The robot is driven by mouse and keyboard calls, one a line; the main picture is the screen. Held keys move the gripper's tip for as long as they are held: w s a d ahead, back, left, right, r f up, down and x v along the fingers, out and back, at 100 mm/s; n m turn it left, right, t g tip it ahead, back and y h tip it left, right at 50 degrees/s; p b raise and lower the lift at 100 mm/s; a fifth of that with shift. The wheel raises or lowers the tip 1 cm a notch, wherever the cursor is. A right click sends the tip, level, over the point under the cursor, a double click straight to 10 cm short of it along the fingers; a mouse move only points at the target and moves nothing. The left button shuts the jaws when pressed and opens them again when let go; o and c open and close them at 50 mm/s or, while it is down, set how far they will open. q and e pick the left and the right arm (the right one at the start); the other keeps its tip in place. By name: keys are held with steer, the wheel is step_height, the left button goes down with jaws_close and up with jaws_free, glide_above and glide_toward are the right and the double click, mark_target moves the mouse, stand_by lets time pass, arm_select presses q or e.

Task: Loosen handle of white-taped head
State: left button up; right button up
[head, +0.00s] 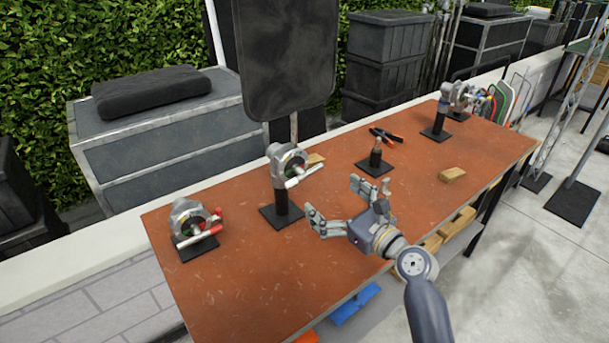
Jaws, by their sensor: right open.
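A grip head with a white-wrapped handle (301,177) stands on a black post and square base in the middle left of the brown table (238,290). Its round metal body (287,157) is raised on the post, and the handle points right and slightly up. Another grip head (187,217) with red on its handle sits low on a black base at the table's left end. My right gripper (335,203) is open and empty, in front of and to the right of the white-handled head, apart from it. My left gripper is out of view.
Another head on a stand (440,115) is at the far right. A wooden block (452,174) lies near the front edge. The front left tabletop is clear.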

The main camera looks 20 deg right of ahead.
mark_target(304, 173)
steer(key=p+x, duration=0.1)
steer(key=x, duration=0.9)
steer(key=shift+w+a+f, duration=0.1)
steer(key=shift+w+f, duration=0.05)
steer(key=shift+w, duration=0.05)
steer(key=c, duration=0.8)
